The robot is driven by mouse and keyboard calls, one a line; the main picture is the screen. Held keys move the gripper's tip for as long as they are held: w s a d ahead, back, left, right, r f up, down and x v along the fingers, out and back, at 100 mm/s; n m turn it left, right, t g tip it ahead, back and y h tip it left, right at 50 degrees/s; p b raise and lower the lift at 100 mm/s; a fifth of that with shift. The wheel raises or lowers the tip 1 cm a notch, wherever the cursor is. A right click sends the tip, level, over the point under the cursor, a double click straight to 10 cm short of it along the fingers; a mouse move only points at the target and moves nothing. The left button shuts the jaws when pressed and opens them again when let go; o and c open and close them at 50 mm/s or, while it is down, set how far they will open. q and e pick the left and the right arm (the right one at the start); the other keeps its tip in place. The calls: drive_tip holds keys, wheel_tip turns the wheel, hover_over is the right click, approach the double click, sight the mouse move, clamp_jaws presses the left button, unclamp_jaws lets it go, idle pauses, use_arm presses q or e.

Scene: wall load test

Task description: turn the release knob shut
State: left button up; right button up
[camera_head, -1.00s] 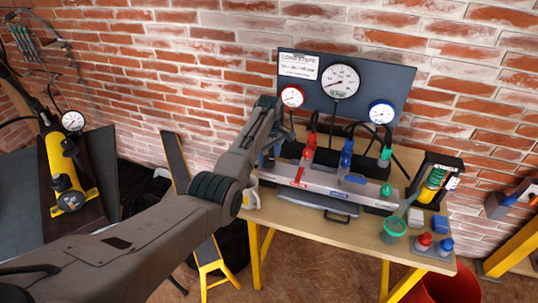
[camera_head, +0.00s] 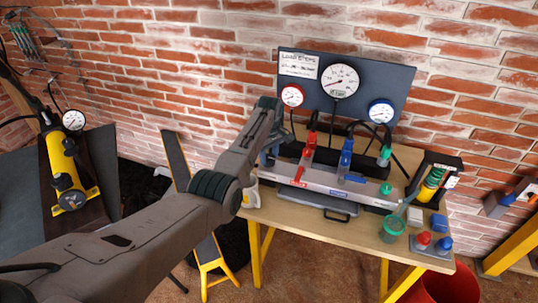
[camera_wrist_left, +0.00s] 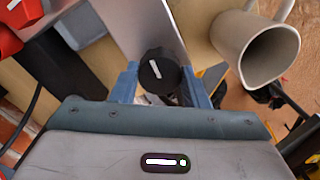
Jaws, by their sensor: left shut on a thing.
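The release knob (camera_wrist_left: 158,72) is black and round with a white pointer mark, at the end of the grey metal manifold (camera_wrist_left: 150,25) in the left wrist view. The mark runs nearly up and down in that view, leaning slightly. My left gripper (camera_wrist_left: 160,82) has its blue fingers on both sides of the knob, shut on it. In the head view the left gripper (camera_head: 267,157) is at the left end of the manifold (camera_head: 325,181), and my arm hides the knob there. My right gripper is not in view.
A white mug (camera_wrist_left: 255,45) stands close beside the gripper. Red (camera_head: 305,160) and blue (camera_head: 345,158) levers sit along the manifold. A gauge board (camera_head: 340,110) stands behind.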

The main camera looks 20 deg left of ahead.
sight(269, 157)
use_arm(q)
drive_tip(key=m+p, duration=0.1)
drive_tip(key=m, duration=0.2)
drive_tip(key=shift+r+p, duration=0.15)
drive_tip(key=shift+p, duration=0.2)
drive_tip(key=m+p, duration=0.1)
drive_tip(key=m, duration=0.3)
drive_tip(key=shift+m+p, duration=0.3)
drive_tip(key=shift+m, duration=0.1)
drive_tip(key=m+p, duration=0.1)
drive_tip(key=m, duration=0.4)
drive_tip(key=shift+m+p, duration=0.45)
drive_tip(key=shift+m, duration=1.75)
drive_tip(key=o, duration=1)
wheel_tip(269, 157, up, 11)
drive_tip(key=shift+f+b, duration=0.2)
drive_tip(key=shift+b, duration=0.4)
